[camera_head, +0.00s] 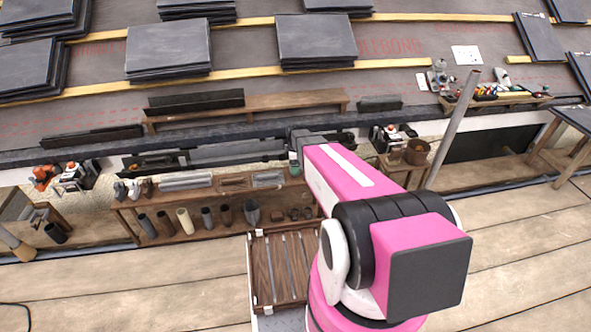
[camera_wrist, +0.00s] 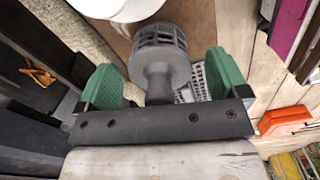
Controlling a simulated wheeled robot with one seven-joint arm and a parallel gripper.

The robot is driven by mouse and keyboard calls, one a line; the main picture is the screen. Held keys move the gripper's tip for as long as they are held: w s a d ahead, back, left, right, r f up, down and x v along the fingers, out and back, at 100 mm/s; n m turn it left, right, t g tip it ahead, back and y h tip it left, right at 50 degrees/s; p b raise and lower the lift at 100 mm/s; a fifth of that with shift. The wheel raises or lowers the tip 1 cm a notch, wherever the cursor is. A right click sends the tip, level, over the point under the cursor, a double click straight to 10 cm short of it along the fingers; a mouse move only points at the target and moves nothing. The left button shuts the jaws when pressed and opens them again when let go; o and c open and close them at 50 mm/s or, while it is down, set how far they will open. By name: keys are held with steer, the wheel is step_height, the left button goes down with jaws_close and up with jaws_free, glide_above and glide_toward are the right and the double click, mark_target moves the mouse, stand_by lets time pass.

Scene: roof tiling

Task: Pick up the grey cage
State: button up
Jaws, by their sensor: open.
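The grey cage (camera_wrist: 160,45) shows in the wrist view as a round, slotted head on a narrower neck that widens toward my gripper. My gripper (camera_wrist: 163,82) is open, with one green finger pad on each side of the neck. In the head view my gripper end (camera_head: 299,148) is over the bench below the roof edge, partly hidden by my pink arm. I cannot make out the cage there.
A wooden shelf (camera_head: 128,204) holds several pots and tubes. A slatted wooden crate (camera_head: 256,268) stands on the plank floor. Stacked slates (camera_head: 168,48) lie on the roof above. In the wrist view, a white rounded object (camera_wrist: 115,6) is close beyond the cage, and an orange box (camera_wrist: 285,120) is at right.

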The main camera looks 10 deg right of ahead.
steer(key=c, duration=1)
steer(key=shift+r, duration=0.15)
